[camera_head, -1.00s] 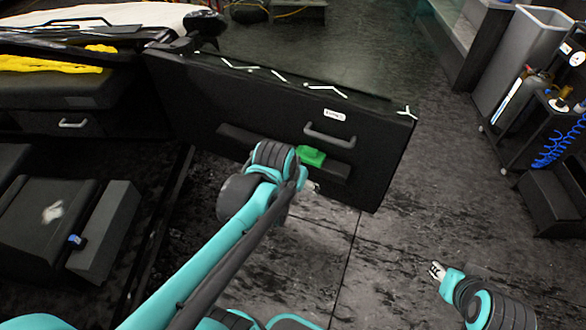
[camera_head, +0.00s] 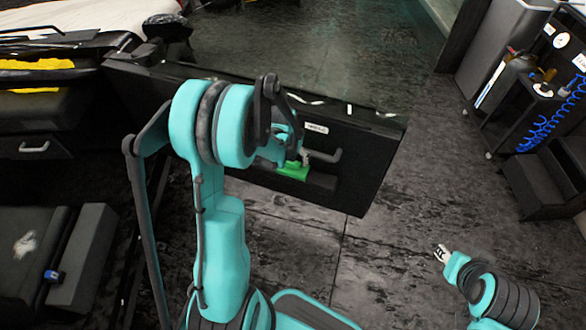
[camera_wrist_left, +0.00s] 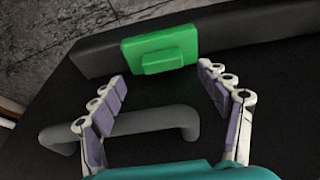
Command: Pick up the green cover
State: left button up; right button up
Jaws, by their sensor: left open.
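The green cover (camera_head: 293,170) is a small flat green block with a raised grip. It rests on the dark ledge of the black door panel, below the door handle. In the left wrist view the cover (camera_wrist_left: 160,48) lies ahead of my open left gripper (camera_wrist_left: 162,80), roughly centred between the fingers and apart from them. In the head view my left gripper (camera_head: 303,156) is at the panel just above the cover, partly hidden by my left arm. My right gripper (camera_head: 441,253) is over the floor at lower right, away from the cover; its jaws are too small to judge.
The door handle (camera_wrist_left: 150,133) lies beneath and between my left fingers in the wrist view. The black door panel (camera_head: 365,175) stands open from the vehicle. A dark cart (camera_head: 540,95) with a blue coiled hose stands at right. The floor between is clear.

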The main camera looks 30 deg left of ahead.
aim_at(293, 162)
pick_arm(q)
jog(key=b+x, duration=0.2)
jog(key=x, duration=0.3)
jog(key=shift+w+a+f+b, duration=0.15)
jog(key=shift+w+f+b, duration=0.05)
jog(key=shift+f+b, duration=0.2)
jog(key=shift+r, duration=0.1)
jog(key=shift+c, duration=0.3)
jog(key=c, duration=1.2)
